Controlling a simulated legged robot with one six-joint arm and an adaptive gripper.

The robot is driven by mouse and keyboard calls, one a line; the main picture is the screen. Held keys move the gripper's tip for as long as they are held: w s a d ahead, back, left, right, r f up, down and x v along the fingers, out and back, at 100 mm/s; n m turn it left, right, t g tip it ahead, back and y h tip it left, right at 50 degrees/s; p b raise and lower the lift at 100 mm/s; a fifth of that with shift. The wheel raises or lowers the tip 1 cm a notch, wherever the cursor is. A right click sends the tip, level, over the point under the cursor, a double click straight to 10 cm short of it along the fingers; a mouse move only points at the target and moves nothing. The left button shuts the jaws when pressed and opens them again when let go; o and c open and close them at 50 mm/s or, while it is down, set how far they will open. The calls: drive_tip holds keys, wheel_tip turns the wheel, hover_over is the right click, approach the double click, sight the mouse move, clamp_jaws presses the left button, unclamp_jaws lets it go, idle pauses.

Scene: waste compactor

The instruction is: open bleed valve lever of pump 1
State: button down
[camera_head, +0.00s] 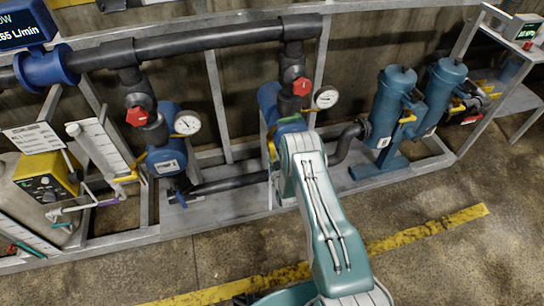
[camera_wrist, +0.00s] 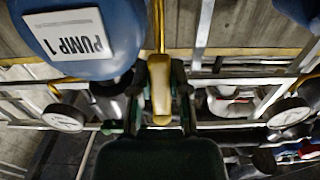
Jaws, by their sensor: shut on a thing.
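In the wrist view, the blue body of pump 1 (camera_wrist: 110,35) fills the upper left, with a white "PUMP 1" label (camera_wrist: 68,38). A yellow lever (camera_wrist: 160,95) stands between the two dark fingers of my gripper (camera_wrist: 160,88), which is shut on it. A thin yellow rod runs up from the lever beside the pump. In the head view, my arm reaches to the right-hand pump (camera_head: 268,100), and its wrist covers the lower part of that pump. The fingers and the lever cannot be made out there.
Another blue pump (camera_head: 166,155) with a red knob (camera_head: 137,117) and a gauge (camera_head: 188,122) stands left. A second red knob (camera_head: 302,86) and gauge (camera_head: 326,97) sit above my wrist. Blue filter housings (camera_head: 392,105) stand right. The floor in front is clear.

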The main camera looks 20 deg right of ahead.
drive_tip(key=shift+s+f, duration=0.1)
drive_tip(key=shift+f, duration=0.1)
drive_tip(key=c, duration=0.6)
unclamp_jaws()
drive_tip(key=shift+r, duration=0.1)
drive_tip(key=s, duration=1.1)
drive_tip(key=shift+s, duration=0.4)
